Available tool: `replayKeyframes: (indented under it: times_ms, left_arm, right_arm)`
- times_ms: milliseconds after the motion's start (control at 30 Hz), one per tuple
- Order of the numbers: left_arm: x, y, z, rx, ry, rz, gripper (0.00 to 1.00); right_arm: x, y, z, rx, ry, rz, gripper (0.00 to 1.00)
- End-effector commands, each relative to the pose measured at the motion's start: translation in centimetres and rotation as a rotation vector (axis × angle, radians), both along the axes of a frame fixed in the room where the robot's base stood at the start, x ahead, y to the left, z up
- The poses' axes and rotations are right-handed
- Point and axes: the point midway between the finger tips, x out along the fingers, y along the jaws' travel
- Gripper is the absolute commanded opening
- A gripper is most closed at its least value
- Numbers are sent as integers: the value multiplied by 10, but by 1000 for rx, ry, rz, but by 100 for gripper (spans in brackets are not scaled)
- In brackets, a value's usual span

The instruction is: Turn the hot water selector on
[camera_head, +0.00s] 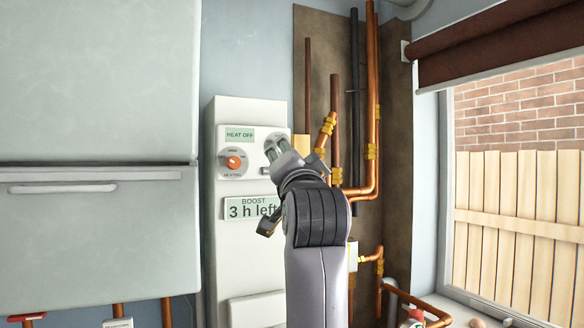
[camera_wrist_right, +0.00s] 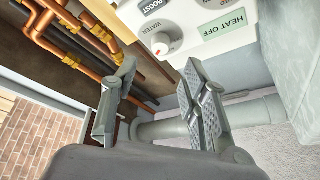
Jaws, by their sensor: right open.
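A white control panel (camera_head: 236,190) is on a tall white unit at the centre of the head view. The hot water selector is mostly hidden there behind my right gripper (camera_head: 276,150), with only part of its dial (camera_head: 272,138) showing. In the right wrist view the selector is a pale round knob (camera_wrist_right: 161,44) with a red mark, beside the word WATER. My right gripper (camera_wrist_right: 158,78) is open and empty, its two fingers apart below the knob in that picture. I cannot tell whether it touches the panel. My left gripper is not in view.
An orange-centred heating dial (camera_head: 235,162) sits left of the selector, under a HEAT OFF label (camera_head: 239,134). A BOOST display (camera_head: 248,208) reads "3 h left". Copper pipes (camera_head: 372,100) run close on the right. A large pale cabinet (camera_head: 95,240) stands left.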

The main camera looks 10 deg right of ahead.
Motion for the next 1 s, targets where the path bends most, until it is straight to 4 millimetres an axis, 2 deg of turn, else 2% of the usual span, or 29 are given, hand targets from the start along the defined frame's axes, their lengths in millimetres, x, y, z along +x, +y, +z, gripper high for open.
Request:
replayKeyframes:
  times_ms: [33, 200, 333, 1000]
  left_arm:
    - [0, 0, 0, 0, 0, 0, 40]
    - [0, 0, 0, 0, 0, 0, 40]
    - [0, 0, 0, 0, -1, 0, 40]
    - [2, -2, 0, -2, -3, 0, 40]
  right_arm:
    - [-9, 2, -3, 2, -2, 2, 41]
    - [-33, 3, -10, 2, -2, 1, 41]
    - [-42, 3, -14, 0, 0, 0, 41]
    - [-46, 3, -14, 0, 0, 0, 41]
